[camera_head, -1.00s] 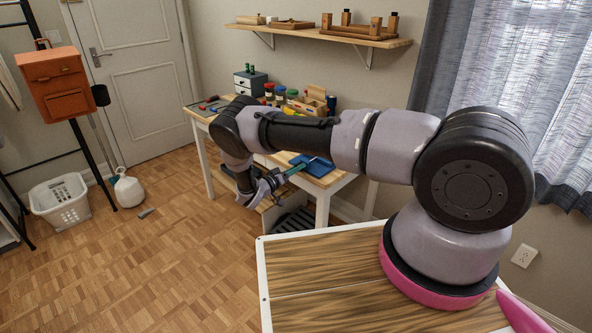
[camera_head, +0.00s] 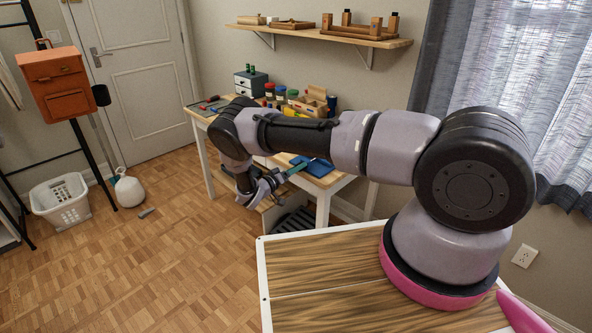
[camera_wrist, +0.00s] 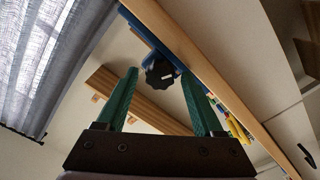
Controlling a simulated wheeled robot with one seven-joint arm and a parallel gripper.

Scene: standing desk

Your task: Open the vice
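The vice shows in the wrist view as a blue part (camera_wrist: 137,26) at the wooden desk edge, with a black lobed knob (camera_wrist: 158,74) on it. In the head view a flat blue thing (camera_head: 318,168) lies at the desk's front corner; I cannot tell whether it is the vice. My gripper (camera_wrist: 160,84) has its two green fingers apart, one on each side of the knob in the picture. I see no finger touching the knob. In the head view my gripper (camera_head: 297,169) is at the desk's front edge, and the knob is not clear there.
The desk (camera_head: 341,184) bears jars, a small drawer box (camera_head: 250,83), a wooden organizer (camera_head: 313,103) and hand tools. A wall shelf (camera_head: 345,37) hangs above. A low shelf sits under the desk. The floor (camera_head: 170,250) left of my arm is mostly clear.

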